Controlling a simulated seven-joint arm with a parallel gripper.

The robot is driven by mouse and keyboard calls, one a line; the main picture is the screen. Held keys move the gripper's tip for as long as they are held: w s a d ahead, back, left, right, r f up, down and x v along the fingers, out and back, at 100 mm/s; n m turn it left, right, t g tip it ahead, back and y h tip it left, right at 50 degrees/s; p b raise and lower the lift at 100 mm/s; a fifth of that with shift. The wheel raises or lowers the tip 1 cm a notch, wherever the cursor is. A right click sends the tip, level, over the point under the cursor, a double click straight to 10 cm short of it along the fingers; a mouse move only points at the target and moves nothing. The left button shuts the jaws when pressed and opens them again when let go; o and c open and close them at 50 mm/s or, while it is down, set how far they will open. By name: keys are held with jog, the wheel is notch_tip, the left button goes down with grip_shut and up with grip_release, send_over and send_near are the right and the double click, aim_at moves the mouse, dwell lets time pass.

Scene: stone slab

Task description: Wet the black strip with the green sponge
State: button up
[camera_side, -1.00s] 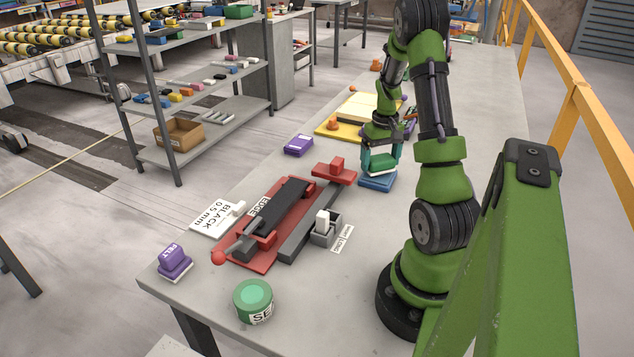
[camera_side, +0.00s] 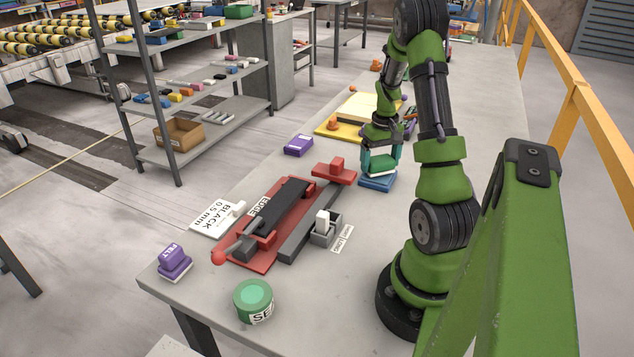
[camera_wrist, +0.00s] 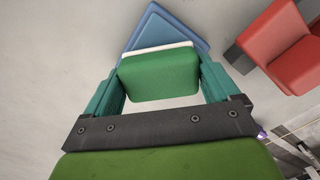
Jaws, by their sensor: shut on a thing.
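The black strip (camera_side: 280,205) lies along a red clamp fixture (camera_side: 258,262) on the stone slab. The green sponge (camera_wrist: 158,75) has a pale lower layer and sits between the two teal fingers of my gripper (camera_wrist: 160,88), which is shut on it. In the side view my gripper (camera_side: 381,162) is beyond the fixture, at its upper right. A blue tray (camera_side: 377,183) is directly below the sponge; it also shows in the wrist view (camera_wrist: 160,28). I cannot tell whether the sponge touches it.
A purple felt block (camera_side: 174,263) and a green round tin (camera_side: 253,301) stand at the near end. A grey holder with a white piece (camera_side: 323,226) is right of the fixture. A purple block (camera_side: 298,145) and a yellow board (camera_side: 340,129) lie farther back.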

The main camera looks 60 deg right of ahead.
aim_at(380, 159)
jog(key=shift+f, duration=0.45)
dwell(1.1)
jog(key=shift+r, duration=3.6)
